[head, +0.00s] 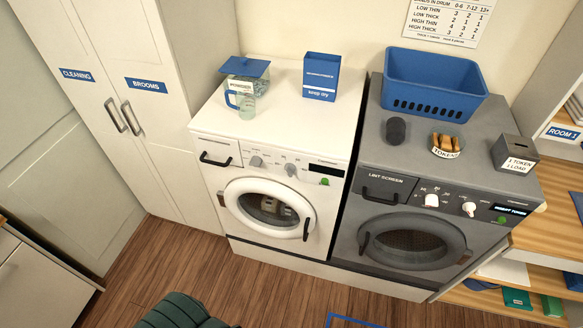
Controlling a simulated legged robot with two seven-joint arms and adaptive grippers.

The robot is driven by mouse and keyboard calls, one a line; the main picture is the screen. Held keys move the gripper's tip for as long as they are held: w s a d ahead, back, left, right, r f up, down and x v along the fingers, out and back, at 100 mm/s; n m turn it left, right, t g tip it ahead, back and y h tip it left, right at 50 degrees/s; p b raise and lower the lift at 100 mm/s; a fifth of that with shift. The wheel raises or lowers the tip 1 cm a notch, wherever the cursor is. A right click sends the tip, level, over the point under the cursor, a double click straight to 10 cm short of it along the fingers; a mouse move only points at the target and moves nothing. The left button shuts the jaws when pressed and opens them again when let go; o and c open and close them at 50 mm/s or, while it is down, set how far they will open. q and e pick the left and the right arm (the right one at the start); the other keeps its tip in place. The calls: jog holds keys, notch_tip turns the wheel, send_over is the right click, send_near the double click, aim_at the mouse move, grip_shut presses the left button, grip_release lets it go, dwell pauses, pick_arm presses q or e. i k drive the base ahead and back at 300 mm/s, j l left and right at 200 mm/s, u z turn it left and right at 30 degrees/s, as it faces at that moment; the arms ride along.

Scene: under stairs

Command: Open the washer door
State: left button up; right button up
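The white washer (213,175) stands against the back wall in the middle of the head view. Its round front door (238,217) appears shut, with a white ring around dark glass. A dark upright handle (307,228) sits on the door's right side. Something pale shows through the glass (275,207), too small to make out. The control panel above has grey knobs, a dark display and a green button (324,181). A drawer with a dark handle (215,160) is at its upper left. Neither of my grippers is in view.
A grey dryer (355,210) stands directly right of the washer. A blue box (321,76), a lidded container (247,72) and a measuring cup (242,102) are on the washer. A dark green ribbed object (178,312) is at the bottom edge. Wood floor (215,265) before the washer is clear.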

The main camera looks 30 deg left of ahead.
aim_at(228, 199)
jog(key=u, duration=1.35)
